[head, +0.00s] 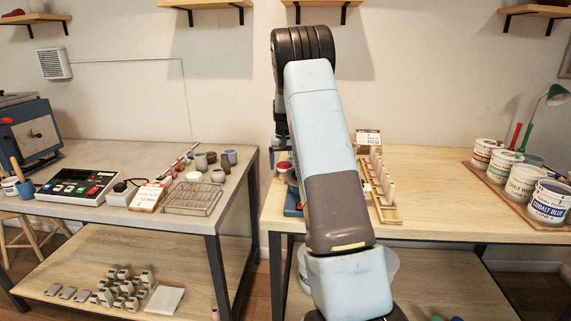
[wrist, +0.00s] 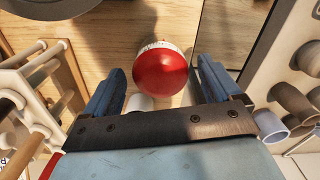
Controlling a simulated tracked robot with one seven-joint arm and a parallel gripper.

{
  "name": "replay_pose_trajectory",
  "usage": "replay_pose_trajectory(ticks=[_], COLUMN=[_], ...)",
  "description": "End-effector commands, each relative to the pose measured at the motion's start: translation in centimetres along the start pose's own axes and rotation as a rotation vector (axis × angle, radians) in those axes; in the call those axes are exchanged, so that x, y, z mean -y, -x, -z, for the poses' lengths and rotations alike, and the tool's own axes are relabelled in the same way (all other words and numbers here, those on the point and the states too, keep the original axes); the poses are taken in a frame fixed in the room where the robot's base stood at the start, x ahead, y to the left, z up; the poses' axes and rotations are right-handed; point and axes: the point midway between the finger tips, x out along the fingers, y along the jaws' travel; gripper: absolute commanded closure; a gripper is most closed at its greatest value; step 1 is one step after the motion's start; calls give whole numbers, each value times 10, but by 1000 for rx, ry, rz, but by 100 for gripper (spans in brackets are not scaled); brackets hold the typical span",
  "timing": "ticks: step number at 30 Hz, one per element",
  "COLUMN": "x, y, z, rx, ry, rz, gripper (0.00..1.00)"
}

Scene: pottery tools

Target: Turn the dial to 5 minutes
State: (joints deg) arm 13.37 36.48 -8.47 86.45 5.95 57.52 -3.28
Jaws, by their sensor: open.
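The dial (wrist: 161,69) is a round red knob with a white marked rim, seen from above in the wrist view. I cannot read its numbers. In the head view, a small red-and-white round thing (head: 286,170) at the left end of the right table appears to be the same dial. My gripper (wrist: 160,66) is open, its two blue fingers on either side of the dial in the wrist view, with a visible gap on each side. I cannot tell how far above it the fingertips are. In the head view my arm hides most of the gripper.
A wooden rack with pegs (head: 378,180) stands close to the right of the dial. Glaze buckets (head: 524,183) stand on the right table's far side. The left table holds a control panel (head: 77,186), a wire rack (head: 193,199) and several small cups. A gap separates the tables.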

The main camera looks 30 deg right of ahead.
Motion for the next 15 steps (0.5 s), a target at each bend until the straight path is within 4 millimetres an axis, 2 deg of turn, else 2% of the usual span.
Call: replay_pose_trajectory(ticks=[4,7,15], x=[0,0,0], y=[7,19,72], z=[0,0,0], rx=[-1,-3,-4], ry=[0,0,1], rz=[0,0,0], gripper=[9,9,9])
